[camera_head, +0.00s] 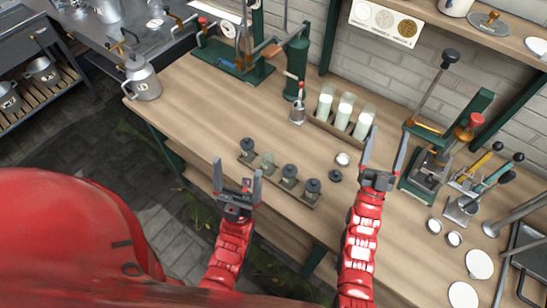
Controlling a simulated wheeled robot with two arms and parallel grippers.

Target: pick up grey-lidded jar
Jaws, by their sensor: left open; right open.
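Several small jars with dark grey lids stand in a row on a narrow wooden tray (303,197) at the table's front edge. They are a leftmost jar (247,147), a paler one (267,161), a third (289,174) and a rightmost one (312,189). I cannot tell which is the grey-lidded jar by lid colour alone. My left gripper (238,167) is open and empty, in front of the row's left end, its fingers pointing up the picture. My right gripper (386,134) is open and empty, right of the row and near the milk rack.
A rack holds three milk-filled glasses (344,111) behind the jars. A white lid (342,159) and a dark lid (335,176) lie right of the row. A green press (430,165) stands at right, a milk can (142,78) at left. The table's left middle is clear.

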